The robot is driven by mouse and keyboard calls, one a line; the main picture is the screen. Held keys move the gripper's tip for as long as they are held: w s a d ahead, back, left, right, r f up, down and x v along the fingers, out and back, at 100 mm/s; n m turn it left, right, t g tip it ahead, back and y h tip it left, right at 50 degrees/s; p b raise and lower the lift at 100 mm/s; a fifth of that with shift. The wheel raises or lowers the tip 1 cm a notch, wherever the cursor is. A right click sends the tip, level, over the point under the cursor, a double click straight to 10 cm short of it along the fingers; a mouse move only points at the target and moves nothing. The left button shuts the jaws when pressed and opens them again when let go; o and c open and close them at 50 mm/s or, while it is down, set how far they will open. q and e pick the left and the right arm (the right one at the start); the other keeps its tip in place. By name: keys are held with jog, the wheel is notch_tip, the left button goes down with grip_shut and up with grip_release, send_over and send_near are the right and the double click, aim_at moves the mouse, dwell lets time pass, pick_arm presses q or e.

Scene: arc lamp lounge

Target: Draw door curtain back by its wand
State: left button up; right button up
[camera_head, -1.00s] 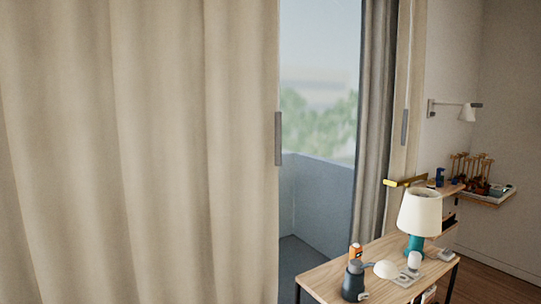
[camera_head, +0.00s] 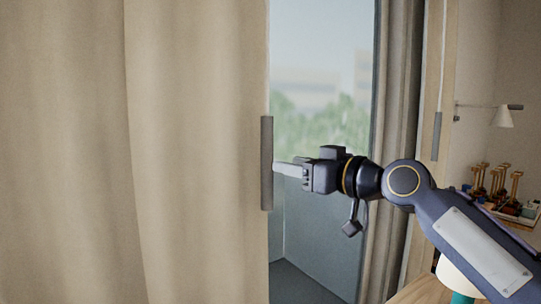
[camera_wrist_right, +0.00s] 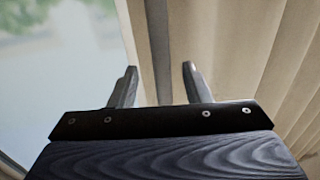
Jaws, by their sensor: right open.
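The beige door curtain (camera_head: 190,150) hangs across the left half of the head view, in long folds. Its grey wand (camera_head: 267,190) hangs upright at the curtain's right edge. My right gripper (camera_head: 275,168) comes in from the right, its fingers pointing left at the wand's middle. In the right wrist view the jaws (camera_wrist_right: 160,67) are open, one finger on each side of the upright wand (camera_wrist_right: 157,30) as pictured. I cannot tell whether either finger touches it. The curtain (camera_wrist_right: 225,45) lies behind the wand and to the right. My left gripper is not in view.
The glass door (camera_head: 320,70) stands right of the curtain, with a balcony outside. A gathered grey curtain (camera_head: 395,80) and another hanging wand (camera_head: 437,135) are farther right. A lamp (camera_head: 462,282) on a wooden table is partly hidden below my right arm. A wall lamp (camera_head: 502,116) juts out.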

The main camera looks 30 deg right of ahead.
aim_at(271, 158)
jog(key=shift+w+a+r, duration=0.25)
jog(key=shift+w+r, duration=0.1)
jog(key=shift+w, duration=0.35)
jog(key=p+x, duration=0.2)
jog(key=x, duration=0.3)
jog(key=shift+w+a+f, duration=0.1)
jog(key=shift+w+a, duration=0.05)
jog(key=shift+w, duration=0.4)
grip_shut()
